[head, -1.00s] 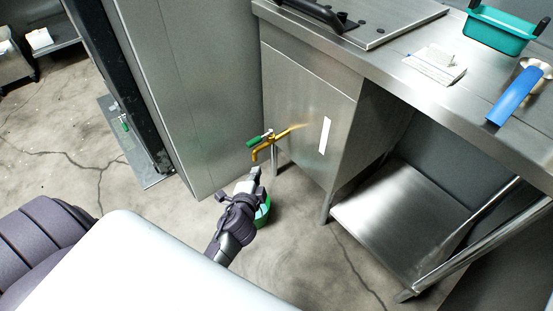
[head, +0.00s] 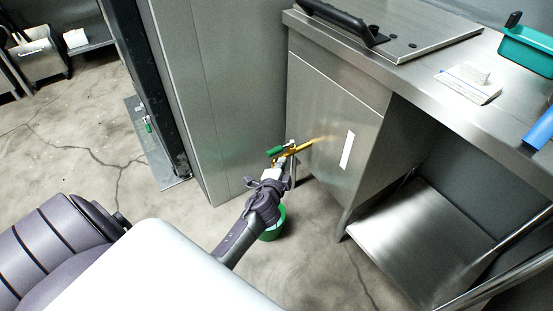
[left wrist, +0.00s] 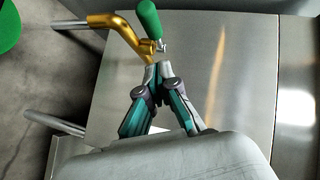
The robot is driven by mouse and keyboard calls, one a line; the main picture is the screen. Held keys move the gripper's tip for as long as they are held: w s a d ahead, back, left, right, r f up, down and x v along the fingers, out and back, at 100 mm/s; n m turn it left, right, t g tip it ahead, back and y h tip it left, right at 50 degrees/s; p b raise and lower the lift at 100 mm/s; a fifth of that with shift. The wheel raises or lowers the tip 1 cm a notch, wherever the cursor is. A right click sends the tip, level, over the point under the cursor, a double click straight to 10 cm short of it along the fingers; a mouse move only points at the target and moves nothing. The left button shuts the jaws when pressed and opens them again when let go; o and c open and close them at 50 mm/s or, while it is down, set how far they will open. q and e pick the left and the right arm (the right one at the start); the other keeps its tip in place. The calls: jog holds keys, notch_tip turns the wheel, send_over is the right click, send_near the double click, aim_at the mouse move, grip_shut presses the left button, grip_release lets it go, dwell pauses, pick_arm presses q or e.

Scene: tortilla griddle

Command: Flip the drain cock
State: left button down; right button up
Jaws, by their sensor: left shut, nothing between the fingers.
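The drain cock is a brass pipe (left wrist: 113,21) with a green lever handle (left wrist: 150,19), on the side of the steel cabinet. In the head view its green handle (head: 275,151) points left and the brass pipe (head: 301,147) runs right to the panel. My left gripper (head: 279,174) is just below the cock there, hiding part of the spout. In the left wrist view the left gripper (left wrist: 158,71) has its fingertips together and empty, right by the valve's pivot; I cannot tell whether they touch. My right gripper is not in view.
A green bucket (head: 272,226) stands on the floor below the cock, partly behind my arm. A tall steel cabinet wall (head: 221,90) is close on the left. The steel counter (head: 439,98) above holds a white block, a teal bin (head: 526,54) and a blue-handled tool (head: 540,128).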

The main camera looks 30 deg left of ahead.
aim_at(279, 151)
pick_arm(q)
jog(key=w+a, duration=0.1)
jog(key=a+f, duration=0.1)
jog(key=w+a, duration=0.1)
jog(key=shift+w+f+b, duration=0.3)
jog(key=shift+w+b, duration=0.05)
jog(key=shift+b, duration=0.05)
jog(key=shift+w+a+f, duration=0.2)
jog(key=shift+a, duration=0.35)
